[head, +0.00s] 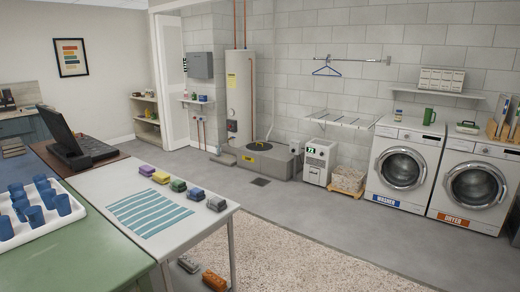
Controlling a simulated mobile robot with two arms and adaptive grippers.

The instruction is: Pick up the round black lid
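A round black lid (259,146) lies on top of a low grey box (277,165) on the floor by the back wall. Neither of my grippers shows in the head view. Nothing visible is on the lid.
A white table (170,235) with a striped cloth and several coloured blocks stands at front left, beside a green table (75,260) with a cup tray. A white appliance (320,161) stands right of the box. Grey floor (290,200) before the box is open, with a small drain.

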